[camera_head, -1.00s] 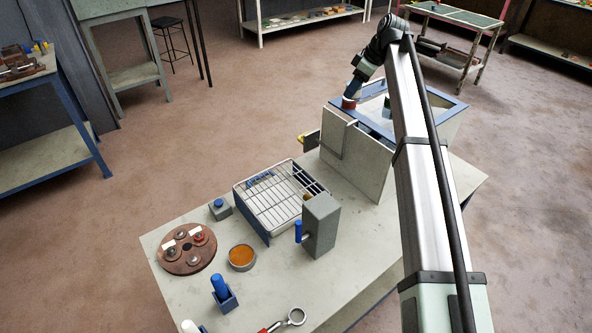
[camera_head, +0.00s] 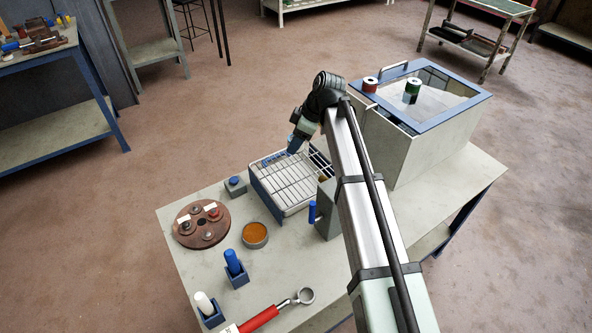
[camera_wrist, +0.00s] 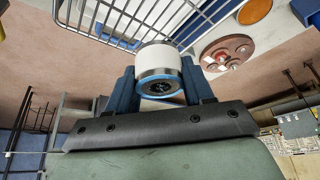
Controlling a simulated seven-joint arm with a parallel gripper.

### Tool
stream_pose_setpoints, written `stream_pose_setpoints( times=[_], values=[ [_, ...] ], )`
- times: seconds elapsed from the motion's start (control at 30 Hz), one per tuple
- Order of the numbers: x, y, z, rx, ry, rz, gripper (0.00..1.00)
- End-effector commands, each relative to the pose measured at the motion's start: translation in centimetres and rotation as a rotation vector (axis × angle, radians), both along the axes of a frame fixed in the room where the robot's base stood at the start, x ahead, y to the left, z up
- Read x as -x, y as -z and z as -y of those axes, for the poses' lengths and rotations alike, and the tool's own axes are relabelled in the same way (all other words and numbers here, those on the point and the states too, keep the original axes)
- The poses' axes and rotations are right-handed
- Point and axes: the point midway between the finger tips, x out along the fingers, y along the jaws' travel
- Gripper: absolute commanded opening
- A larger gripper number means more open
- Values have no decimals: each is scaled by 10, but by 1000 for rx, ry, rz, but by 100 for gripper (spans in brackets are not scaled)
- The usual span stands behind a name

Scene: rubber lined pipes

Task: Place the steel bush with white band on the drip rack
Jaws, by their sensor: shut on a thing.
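The steel bush with white band (camera_wrist: 159,62) is between my gripper's two blue fingers in the wrist view, with a blue-rimmed end facing the camera. My gripper (camera_head: 292,149) is shut on it, above the far part of the drip rack in the head view. The bush is too small to make out there. The drip rack (camera_head: 283,181) is a wire grid over a pale tray with a blue side. Its wires also show behind the bush in the wrist view (camera_wrist: 213,22). The rack's right side is partly hidden by a grey block and my arm.
A grey box (camera_head: 440,135) with a blue-framed window stands right of the rack; a red can (camera_head: 370,85) and green can (camera_head: 412,91) show at its top. A grey block (camera_head: 327,212) stands close by the rack. A brown disc (camera_head: 201,224) and orange-filled bowl (camera_head: 255,235) lie left.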

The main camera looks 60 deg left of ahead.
Motion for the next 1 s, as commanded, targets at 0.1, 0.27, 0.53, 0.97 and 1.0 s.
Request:
stream_pose_setpoints(
  times=[0.1, 0.27, 0.53, 0.97, 1.0],
  values=[
    [-3, 4, -4, 0, -24, 0, 9],
    [-2, 24, -4, 2, -27, -1, 9],
    [-3, 61, -4, 1, -27, -1, 9],
    [-3, 99, -4, -1, -26, -1, 9],
    [-3, 99, -4, -1, -26, 0, 9]
  ],
)
